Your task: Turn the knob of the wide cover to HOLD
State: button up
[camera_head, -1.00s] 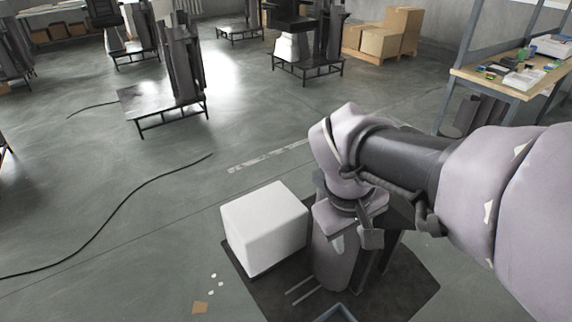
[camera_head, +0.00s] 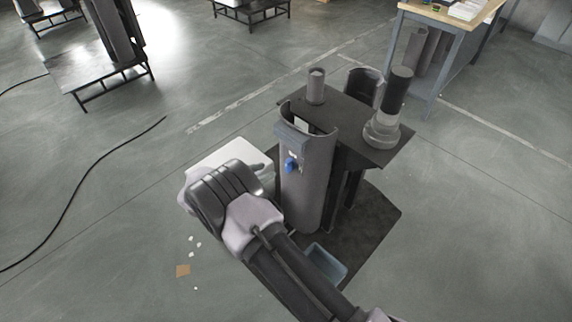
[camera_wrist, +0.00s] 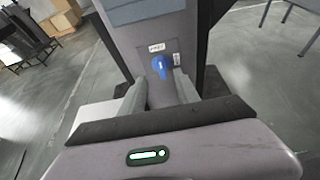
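The wide cover (camera_head: 306,180) is a tall grey curved shell standing at the front of a dark stand. A blue knob (camera_head: 291,164) sits on its face and also shows in the wrist view (camera_wrist: 161,66). The knob's grip looks roughly upright. One small pale label (camera_wrist: 156,47) is above the knob and another (camera_wrist: 180,59) is to its right; their words are too small to read. My gripper (camera_wrist: 158,90) is open and empty, with its two fingers apart below the knob in the wrist view. My wrist hides the fingers in the head view.
A white box (camera_head: 232,155) stands left of the cover, partly behind my wrist. A dark tabletop (camera_head: 340,120) behind the cover bears cylinders. A blue-grey bin (camera_head: 326,264) lies at the stand's foot. A workbench (camera_head: 440,14) is at the back right. The floor to the left is mostly clear.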

aim_at(286, 163)
jog(key=b+x, duration=0.2)
jog(key=x, duration=0.9)
jog(key=shift+r+b, duration=0.1)
jog(key=shift+b, duration=0.25)
grip_shut()
